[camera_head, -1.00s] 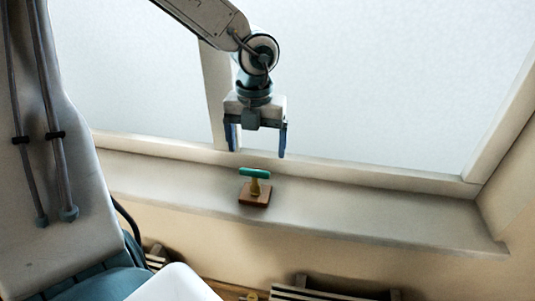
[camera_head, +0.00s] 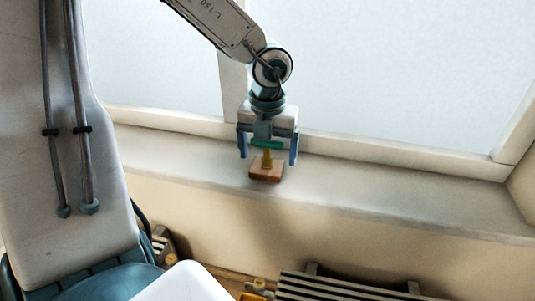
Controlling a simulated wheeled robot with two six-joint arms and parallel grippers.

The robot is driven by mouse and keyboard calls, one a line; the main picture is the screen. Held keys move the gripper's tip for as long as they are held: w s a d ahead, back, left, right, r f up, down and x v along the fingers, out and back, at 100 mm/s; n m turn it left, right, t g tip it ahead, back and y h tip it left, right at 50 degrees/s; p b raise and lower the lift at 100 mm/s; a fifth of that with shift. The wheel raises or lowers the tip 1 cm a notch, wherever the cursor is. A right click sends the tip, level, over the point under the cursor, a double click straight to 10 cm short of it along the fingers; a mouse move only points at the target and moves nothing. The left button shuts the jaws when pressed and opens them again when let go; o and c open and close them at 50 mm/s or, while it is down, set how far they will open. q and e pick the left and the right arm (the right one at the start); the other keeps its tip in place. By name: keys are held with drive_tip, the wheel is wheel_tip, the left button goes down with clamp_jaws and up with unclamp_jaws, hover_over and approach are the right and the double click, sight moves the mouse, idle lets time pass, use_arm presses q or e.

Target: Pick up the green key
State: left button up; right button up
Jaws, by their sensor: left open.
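The green key (camera_head: 266,143) is a T-shaped piece with a green crossbar on a yellowish stem. It stands upright on a small brown wooden block (camera_head: 266,174) on the window sill. My left gripper (camera_head: 268,158) points down over it with its blue fingers open. One finger is on each side of the key's crossbar, with a gap visible on both sides. The upper edge of the crossbar is close under the gripper's palm; I cannot tell whether they touch. My right gripper is not in view.
The pale window sill (camera_head: 400,203) is bare to the right of the block. The window frame (camera_head: 400,155) runs close behind. Below the sill are a slatted dark item (camera_head: 340,288) and a small yellow object (camera_head: 258,286).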

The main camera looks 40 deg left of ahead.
use_arm(q)
drive_tip(key=shift+s, duration=0.1)
drive_tip(key=shift+c, duration=0.5)
drive_tip(key=c, duration=0.9)
drive_tip(key=shift+r, duration=0.15)
